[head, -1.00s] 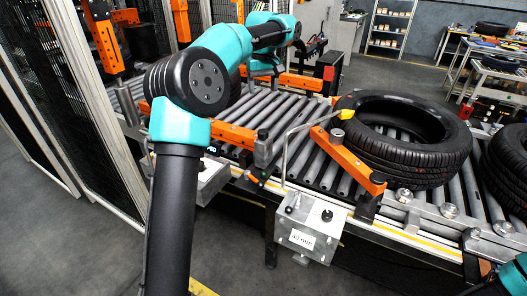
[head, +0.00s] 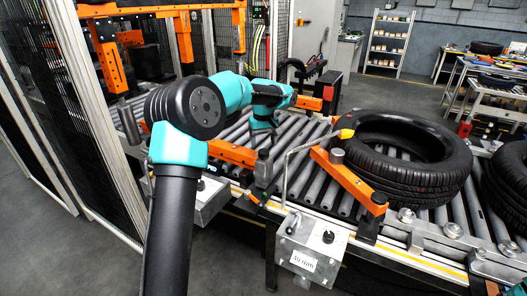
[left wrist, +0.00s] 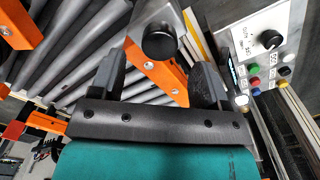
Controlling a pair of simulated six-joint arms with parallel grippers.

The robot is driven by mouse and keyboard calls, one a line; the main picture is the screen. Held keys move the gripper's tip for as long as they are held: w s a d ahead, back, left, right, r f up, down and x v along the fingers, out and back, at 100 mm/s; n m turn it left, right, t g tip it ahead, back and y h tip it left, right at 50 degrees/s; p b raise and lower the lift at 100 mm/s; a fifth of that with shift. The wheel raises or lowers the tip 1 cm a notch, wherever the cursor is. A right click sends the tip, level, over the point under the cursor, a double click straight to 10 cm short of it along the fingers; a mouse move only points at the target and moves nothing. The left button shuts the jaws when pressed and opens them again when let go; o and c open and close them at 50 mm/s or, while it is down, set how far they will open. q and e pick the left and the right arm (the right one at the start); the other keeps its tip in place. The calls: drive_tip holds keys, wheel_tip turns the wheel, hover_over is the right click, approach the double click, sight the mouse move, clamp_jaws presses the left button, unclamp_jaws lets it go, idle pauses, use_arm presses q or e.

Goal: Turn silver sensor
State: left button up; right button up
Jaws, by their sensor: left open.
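The silver sensor (head: 263,172) is a small upright metal piece with a dark top at the end of an orange bracket on the conveyor's near edge. In the left wrist view its round black cap (left wrist: 160,42) shows between and just beyond my fingers. My left gripper (left wrist: 160,70) is open, with one black finger to each side of the cap and nothing clamped. In the head view my left wrist hangs just behind and above the sensor, and the fingertips are hard to make out. My right gripper is not in view.
A tyre (head: 430,178) lies on the rollers to the right, behind another orange bracket (head: 345,178). A bent handle with a yellow tip (head: 346,134) rises above a metal box (head: 312,243) with a black knob. A control panel (left wrist: 265,45) stands right of my fingers.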

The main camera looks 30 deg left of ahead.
sight(264, 151)
use_arm(q)
drive_tip(key=shift+f, duration=2.25)
